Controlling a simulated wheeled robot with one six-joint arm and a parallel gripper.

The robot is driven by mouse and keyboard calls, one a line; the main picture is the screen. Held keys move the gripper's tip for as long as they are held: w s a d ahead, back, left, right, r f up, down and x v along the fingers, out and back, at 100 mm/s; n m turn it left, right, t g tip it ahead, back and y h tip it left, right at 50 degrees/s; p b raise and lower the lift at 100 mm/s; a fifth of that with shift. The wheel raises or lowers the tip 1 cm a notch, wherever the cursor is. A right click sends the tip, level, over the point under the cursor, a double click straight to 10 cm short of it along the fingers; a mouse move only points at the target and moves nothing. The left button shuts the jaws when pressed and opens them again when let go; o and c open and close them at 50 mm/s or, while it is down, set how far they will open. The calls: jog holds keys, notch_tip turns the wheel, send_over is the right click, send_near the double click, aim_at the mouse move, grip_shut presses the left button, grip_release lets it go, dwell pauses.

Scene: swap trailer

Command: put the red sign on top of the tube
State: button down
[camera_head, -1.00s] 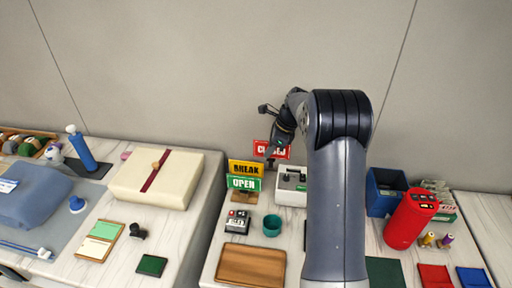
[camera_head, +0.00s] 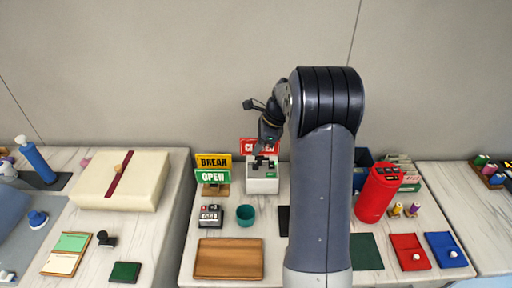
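The red sign (camera_head: 247,146) with white letters is upright above and behind a white box, partly hidden by my gripper (camera_head: 267,150). My gripper appears shut on the sign, though its fingertips are small and dark and partly merge with it. Which thing is the tube is not certain. A red cylinder (camera_head: 375,194) with a dark top panel stands right of my arm. A short, open teal cup (camera_head: 245,215) stands in front of the white box.
Yellow and green signs (camera_head: 213,177) stand left of the white box (camera_head: 262,184). A small printed block (camera_head: 210,215) and a wooden tray (camera_head: 228,260) are in front. A blue bin (camera_head: 362,157) is partly behind my arm. A gap separates the left table.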

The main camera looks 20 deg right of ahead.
jog(key=s+d+r+p, duration=0.3)
jog(key=s+r+p, duration=0.2)
jog(key=s+r, duration=0.5)
jog(key=s+d+r+p, duration=0.3)
jog(key=s+r+p, duration=0.3)
jog(key=r, duration=0.7)
jog(key=f+b, duration=0.2)
jog(key=b, duration=0.1)
jog(key=s+f+b, duration=0.1)
jog(key=f+b, duration=0.2)
jog(key=shift+s+d, duration=0.1)
jog(key=shift+s, duration=0.05)
jog(key=shift+f+p, duration=0.3)
jog(key=shift+f, duration=0.05)
jog(key=shift+f, duration=0.65)
dwell(0.6)
jog(key=shift+f, duration=0.4)
jog(key=shift+f, duration=0.35)
jog(key=shift+f, duration=0.25)
jog(key=shift+f, duration=0.25)
dwell(0.8)
